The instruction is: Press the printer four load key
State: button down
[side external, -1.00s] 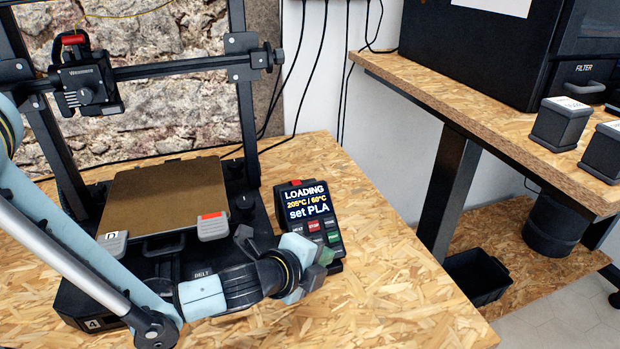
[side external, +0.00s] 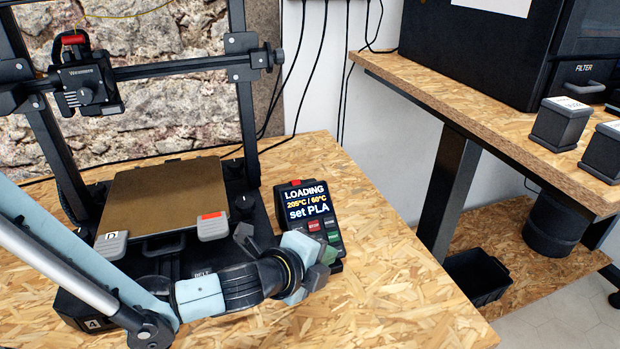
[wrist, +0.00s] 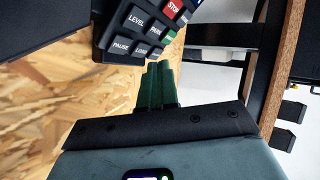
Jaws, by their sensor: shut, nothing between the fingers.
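Printer four (side external: 92,324) stands on the wooden bench with a tilted control panel (side external: 307,206) at its right. The screen reads LOADING, 205°C / 60°C, set PLA. In the wrist view the load key (wrist: 141,50) sits in the lower row, right of the PAUSE key (wrist: 121,44). My gripper (wrist: 159,66) is shut and empty, its green-tinted fingertips just below the panel's lower edge, slightly right of the load key. In the side view my gripper (side external: 318,276) is low in front of the panel and covers its lower keys. Whether the tips touch the panel is unclear.
The print bed (side external: 165,190) lies behind my forearm. A second bench (side external: 480,110) stands at the right. The bench front right is clear.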

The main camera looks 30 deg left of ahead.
jog(key=r, duration=0.1)
jog(key=s+d+r, duration=0.2)
jog(key=shift+r, duration=0.4)
dwell(0.5)
jog(key=a+r+n+g+y, duration=0.1)
jog(key=a+r+n+y, duration=0.15)
jog(key=a+n, duration=0.45)
jog(key=s+a+r+n+g, duration=0.1)
jog(key=s+a+n, duration=0.2)
jog(key=a, duration=0.3)
jog(key=s+a+r+n+g, duration=0.1)
jog(key=s+a+n, duration=0.2)
jog(key=a+n, duration=0.2)
jog(key=s+a+r+n+g, duration=0.1)
jog(key=s+a+n, duration=0.2)
jog(key=a, duration=0.6)
jog(key=shift+s+a+n+g, duration=0.25)
jog(key=shift+n+g, duration=0.05)
jog(key=shift+n, duration=0.4)
jog(key=shift+s+a+n, duration=0.2)
jog(key=shift+s+n, duration=0.2)
